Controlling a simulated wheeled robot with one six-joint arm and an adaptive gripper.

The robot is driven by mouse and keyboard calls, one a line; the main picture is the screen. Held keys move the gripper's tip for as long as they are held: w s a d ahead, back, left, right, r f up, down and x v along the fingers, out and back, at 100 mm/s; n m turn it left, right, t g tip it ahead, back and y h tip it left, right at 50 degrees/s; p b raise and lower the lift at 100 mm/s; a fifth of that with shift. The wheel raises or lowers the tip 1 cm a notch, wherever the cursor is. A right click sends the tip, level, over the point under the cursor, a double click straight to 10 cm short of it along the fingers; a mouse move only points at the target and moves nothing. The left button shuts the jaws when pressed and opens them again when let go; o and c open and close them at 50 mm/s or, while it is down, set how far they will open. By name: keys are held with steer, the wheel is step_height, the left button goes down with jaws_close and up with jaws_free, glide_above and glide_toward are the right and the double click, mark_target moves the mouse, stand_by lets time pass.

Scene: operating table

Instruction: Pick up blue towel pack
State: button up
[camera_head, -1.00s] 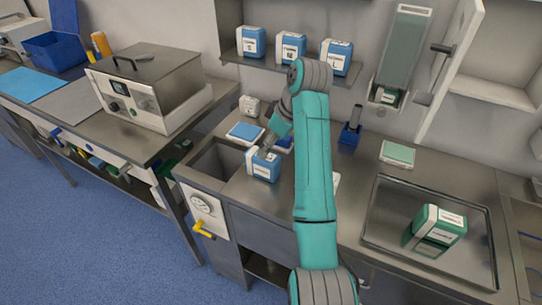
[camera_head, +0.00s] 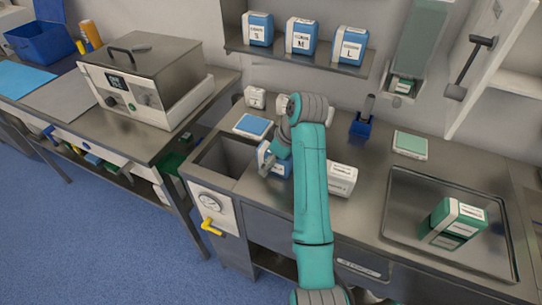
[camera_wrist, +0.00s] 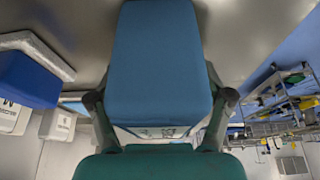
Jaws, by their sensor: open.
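The blue towel pack (camera_head: 264,156), a blue block with a white label, stands on the steel counter just right of the sunken basin. My gripper (camera_head: 274,164) is down at this pack, and the gripper and wrist hide part of it in the head view. In the wrist view a large blue block (camera_wrist: 158,60) fills the space between the two dark fingers of my gripper (camera_wrist: 160,100). The fingers are spread, one at each side of its near end. I cannot tell whether they touch it.
A flat blue-topped pack (camera_head: 254,126) lies behind the basin. A white pack (camera_head: 342,179) stands right of my arm. A blue holder (camera_head: 361,125) is at the back. A tray (camera_head: 400,225) holds a green pack (camera_head: 455,223) at right. Blue boxes (camera_head: 302,37) stand on the shelf above.

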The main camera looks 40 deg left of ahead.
steer(key=c, duration=1.2)
